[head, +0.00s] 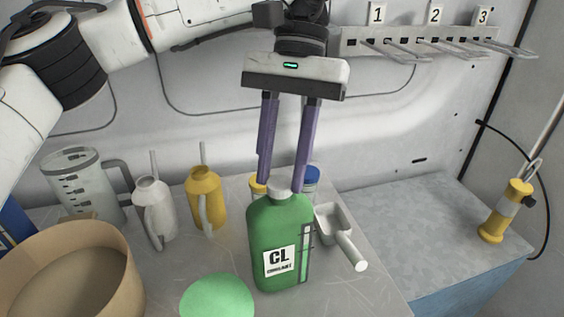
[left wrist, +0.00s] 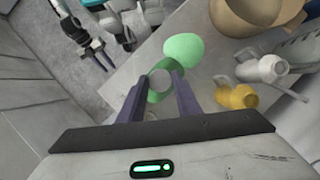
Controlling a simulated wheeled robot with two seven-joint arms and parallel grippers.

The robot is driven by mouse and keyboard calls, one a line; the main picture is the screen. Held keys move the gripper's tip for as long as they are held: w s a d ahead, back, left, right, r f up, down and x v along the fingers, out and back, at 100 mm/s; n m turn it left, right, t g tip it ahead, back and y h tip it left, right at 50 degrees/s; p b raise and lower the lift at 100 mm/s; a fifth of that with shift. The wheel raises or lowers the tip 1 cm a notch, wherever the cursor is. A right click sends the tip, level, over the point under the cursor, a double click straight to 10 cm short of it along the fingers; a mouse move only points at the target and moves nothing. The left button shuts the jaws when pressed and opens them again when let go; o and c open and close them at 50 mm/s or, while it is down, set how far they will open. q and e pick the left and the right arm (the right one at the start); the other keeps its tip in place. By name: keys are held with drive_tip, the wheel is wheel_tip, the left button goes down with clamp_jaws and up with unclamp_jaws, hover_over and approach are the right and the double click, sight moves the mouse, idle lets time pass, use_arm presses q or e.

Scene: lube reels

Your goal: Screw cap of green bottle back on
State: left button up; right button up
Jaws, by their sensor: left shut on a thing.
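The green bottle (head: 265,230) stands upright on the table, with a white label reading CL. A pale cap (head: 280,187) sits at the bottle's mouth; whether it is threaded cannot be seen. My left gripper (head: 281,186) points down from above, shut on the cap with one finger on each side. In the left wrist view the cap (left wrist: 159,82) shows between the fingertips, with the green bottle (left wrist: 156,97) under it. My right gripper (left wrist: 99,52) shows far off at the upper left of that view, fingers apart and empty.
A measuring jug (head: 75,185), white can (head: 153,212) and yellow can (head: 205,200) stand left of the bottle. A tan bowl (head: 110,245) and green round object (head: 217,297) are in front. A white scoop (head: 336,232) lies close right. The right bench top (head: 425,220) is mostly clear.

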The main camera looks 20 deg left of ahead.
use_arm(q)
drive_tip(key=m, duration=0.1)
drive_tip(key=m+y, duration=0.1)
drive_tip(key=m, duration=0.1)
drive_tip(key=shift+d+m, duration=0.2)
drive_tip(key=shift+m, duration=0.1)
drive_tip(key=shift+m+t+y, duration=0.3)
drive_tip(key=shift+m+y, duration=0.2)
drive_tip(key=shift+m, duration=0.3)
drive_tip(key=shift+s+m+y, duration=0.1)
drive_tip(key=shift+m+y, duration=0.2)
drive_tip(key=shift+m, duration=0.7)
drive_tip(key=o, duration=1.4)
drive_tip(key=shift+r, duration=0.1)
drive_tip(key=shift+r, duration=2.9)
